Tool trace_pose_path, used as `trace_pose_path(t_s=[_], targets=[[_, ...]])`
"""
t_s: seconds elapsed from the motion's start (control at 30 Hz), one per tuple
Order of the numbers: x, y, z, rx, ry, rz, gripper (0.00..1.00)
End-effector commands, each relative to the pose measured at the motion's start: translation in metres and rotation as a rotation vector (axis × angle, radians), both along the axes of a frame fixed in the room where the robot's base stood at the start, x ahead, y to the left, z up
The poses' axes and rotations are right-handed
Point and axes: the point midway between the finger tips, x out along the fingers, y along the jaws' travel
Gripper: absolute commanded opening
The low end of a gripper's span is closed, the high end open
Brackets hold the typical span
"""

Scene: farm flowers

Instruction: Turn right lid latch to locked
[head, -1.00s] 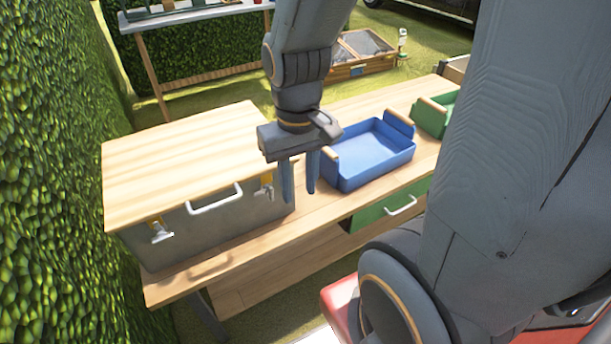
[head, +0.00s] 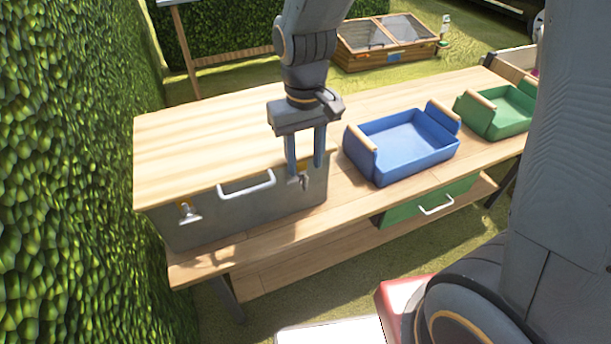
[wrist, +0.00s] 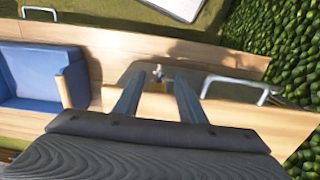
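A grey box with a wooden lid (head: 210,140) stands at the left end of the wooden table, lid down. Its right latch (head: 304,182) is a small silver lever on a yellow plate on the front face, right of the white handle (head: 247,184). The left latch (head: 189,212) is on the same face. My gripper (head: 306,176) points down with its two fingers apart, at the right latch. In the wrist view the right latch (wrist: 158,73) shows between and beyond the open fingertips (wrist: 158,80). I cannot tell whether a finger touches it.
A blue tray (head: 408,141) stands on the table just right of my gripper, with a green tray (head: 502,115) beyond it. A green drawer (head: 400,212) is under the tabletop. A hedge (head: 60,170) borders the left side.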

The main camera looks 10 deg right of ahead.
Motion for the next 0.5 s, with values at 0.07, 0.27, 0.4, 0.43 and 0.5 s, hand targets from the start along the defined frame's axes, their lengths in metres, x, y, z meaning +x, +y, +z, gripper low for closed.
trace_pose_path(t_s=[0.07, 0.27, 0.4, 0.43, 0.5], targets=[[-0.001, -0.001, -0.014, -0.001, 0.005, -0.001, 0.37], [-0.001, -0.001, -0.042, -0.001, 0.003, -0.001, 0.37], [-0.001, -0.001, -0.052, 0.0, 0.001, -0.001, 0.37], [-0.001, -0.001, -0.053, 0.0, 0.001, -0.001, 0.37], [-0.001, -0.001, -0.055, 0.0, 0.001, -0.001, 0.37]])
